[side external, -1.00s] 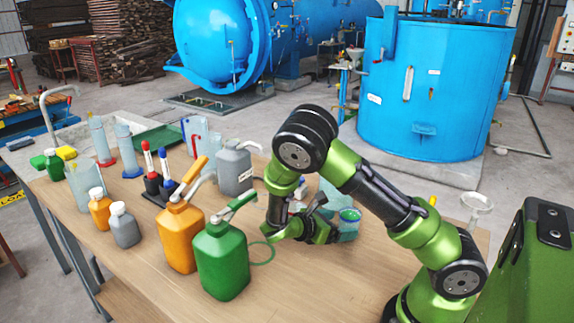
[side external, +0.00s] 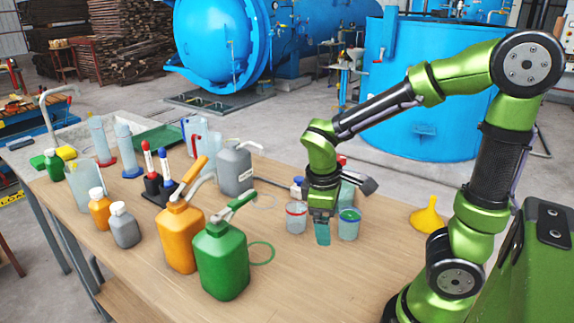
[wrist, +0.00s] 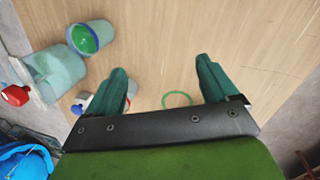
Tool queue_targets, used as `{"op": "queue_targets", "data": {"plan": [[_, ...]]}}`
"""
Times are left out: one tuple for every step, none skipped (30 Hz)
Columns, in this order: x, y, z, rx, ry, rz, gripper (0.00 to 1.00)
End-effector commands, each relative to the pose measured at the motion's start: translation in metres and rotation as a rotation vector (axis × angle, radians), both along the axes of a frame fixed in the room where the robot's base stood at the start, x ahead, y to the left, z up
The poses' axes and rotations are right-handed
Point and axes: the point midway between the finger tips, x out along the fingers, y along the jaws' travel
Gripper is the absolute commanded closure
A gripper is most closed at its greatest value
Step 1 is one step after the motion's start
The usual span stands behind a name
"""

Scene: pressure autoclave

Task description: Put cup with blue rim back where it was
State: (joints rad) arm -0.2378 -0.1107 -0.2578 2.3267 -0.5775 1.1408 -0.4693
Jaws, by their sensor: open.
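A green ring (side external: 261,253) lies flat on the table, and a fainter pale ring (side external: 265,201) lies farther back.
A red-capped bottle (side external: 347,190) stands close behind the gripper. Green (side external: 222,262) and orange (side external: 178,240) jugs stand left, with a grey jug (side external: 234,170) behind. A yellow funnel (side external: 427,216) is at the right. The front middle of the wooden table is clear.

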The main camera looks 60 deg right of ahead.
Motion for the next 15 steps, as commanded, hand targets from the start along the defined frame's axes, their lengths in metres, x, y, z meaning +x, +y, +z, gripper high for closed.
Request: {"op": "queue_targets", "data": {"plan": [[-0.001, 0.012, 0.016, 0.075, -0.110, -0.085, 0.13], [-0.001, 0.020, 0.024, 0.120, -0.168, -0.135, 0.13], [-0.003, 0.029, 0.036, 0.177, -0.239, -0.201, 0.13], [-0.003, 0.036, 0.044, 0.218, -0.293, -0.248, 0.13], [-0.004, 0.042, 0.053, 0.259, -0.342, -0.292, 0.13], [-0.006, 0.050, 0.063, 0.310, -0.402, -0.348, 0.13], [-0.007, 0.055, 0.071, 0.345, -0.442, -0.386, 0.13], [-0.008, 0.059, 0.077, 0.378, -0.479, -0.421, 0.13], [-0.010, 0.064, 0.085, 0.418, -0.524, -0.462, 0.13], [-0.011, 0.067, 0.091, 0.443, -0.550, -0.488, 0.13], [-0.012, 0.070, 0.095, 0.466, -0.575, -0.511, 0.13], [-0.013, 0.073, 0.100, 0.492, -0.600, -0.537, 0.13], [-0.014, 0.075, 0.103, 0.509, -0.615, -0.552, 0.13], [-0.014, 0.077, 0.105, 0.520, -0.627, -0.564, 0.13], [-0.015, 0.078, 0.107, 0.532, -0.638, -0.575, 0.13]]}}
